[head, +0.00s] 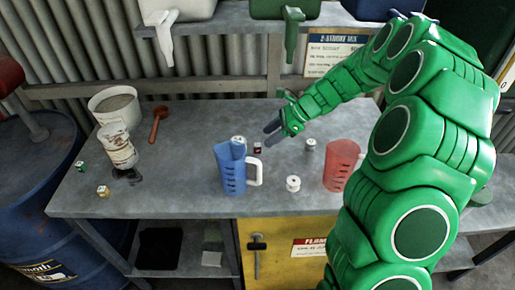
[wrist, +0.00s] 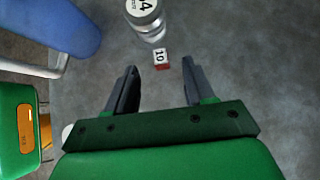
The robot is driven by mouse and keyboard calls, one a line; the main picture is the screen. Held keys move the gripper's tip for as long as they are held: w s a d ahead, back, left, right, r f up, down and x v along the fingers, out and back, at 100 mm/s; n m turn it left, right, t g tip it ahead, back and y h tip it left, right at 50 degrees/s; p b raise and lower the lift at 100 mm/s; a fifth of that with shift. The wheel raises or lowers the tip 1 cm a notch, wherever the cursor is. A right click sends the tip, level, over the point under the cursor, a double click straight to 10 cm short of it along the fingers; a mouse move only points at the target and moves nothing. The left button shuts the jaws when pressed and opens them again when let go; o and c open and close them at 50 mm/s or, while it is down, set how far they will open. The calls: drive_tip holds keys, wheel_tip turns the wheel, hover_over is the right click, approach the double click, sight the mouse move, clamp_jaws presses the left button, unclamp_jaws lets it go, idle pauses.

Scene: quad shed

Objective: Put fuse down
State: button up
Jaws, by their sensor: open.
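The fuse, a small red block with a white face marked 10 (wrist: 161,60), sits on the grey bench. It also shows in the head view (head: 257,148), small, to the right of the blue jug. My gripper (head: 272,132) reaches in from the right over the bench. In the wrist view its two fingers (wrist: 160,74) are spread apart with nothing held between them. The fuse lies in line with the gap, around the fingertips, and no finger visibly touches it. The exact height of the fingers above the bench is hard to tell.
A silver canister with a white top marked 4 (wrist: 147,20) stands close to the fuse. The blue jug (head: 231,170), a white spool (head: 293,184) and a red jug (head: 341,163) stand nearby. A bucket (head: 115,103) is far left.

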sight(258, 144)
drive_tip(key=shift+x, duration=3.2)
drive_tip(key=shift+d+f, duration=0.1)
clamp_jaws()
